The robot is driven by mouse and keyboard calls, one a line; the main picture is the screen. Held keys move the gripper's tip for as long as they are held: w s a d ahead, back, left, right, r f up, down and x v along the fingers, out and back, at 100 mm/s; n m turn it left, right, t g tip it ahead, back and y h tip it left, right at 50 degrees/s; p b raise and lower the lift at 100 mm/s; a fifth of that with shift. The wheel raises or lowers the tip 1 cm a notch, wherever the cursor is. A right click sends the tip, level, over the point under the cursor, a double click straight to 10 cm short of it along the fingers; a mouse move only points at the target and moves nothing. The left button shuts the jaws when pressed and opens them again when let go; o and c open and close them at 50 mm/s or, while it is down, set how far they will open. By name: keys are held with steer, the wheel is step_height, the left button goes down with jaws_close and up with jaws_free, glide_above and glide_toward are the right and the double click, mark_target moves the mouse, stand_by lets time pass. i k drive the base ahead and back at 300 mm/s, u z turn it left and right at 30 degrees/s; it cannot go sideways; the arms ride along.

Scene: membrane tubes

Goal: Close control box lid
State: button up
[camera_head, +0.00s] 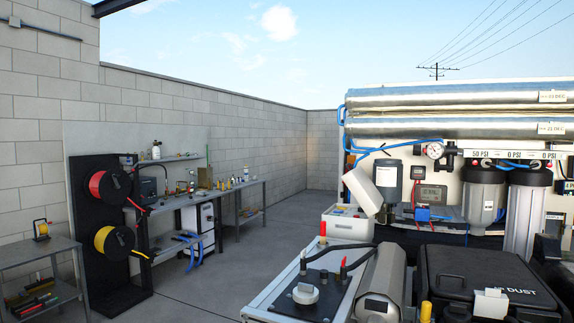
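A white box (346,223) stands just left of the filter equipment, right of centre in the head view. A pale, thick lid-like panel (362,191) stands tilted up at the box's right rear, so the box looks open. This looks like the control box and its lid. The join between panel and box is too small to make out. My gripper is not in view.
Silver membrane tubes (450,97), a pressure gauge (433,151) and filter housings (484,197) are on the right. A black case (490,275), grey cylinder (383,280) and knob panel (305,294) fill the foreground. A workbench (215,196) lines the left wall; floor between is clear.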

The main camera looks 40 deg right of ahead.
mark_target(370, 199)
steer(key=u, duration=0.25)
steer(key=i, duration=2.15)
steer(key=z, duration=1.6)
steer(key=i, duration=0.8)
steer(key=z, duration=0.75)
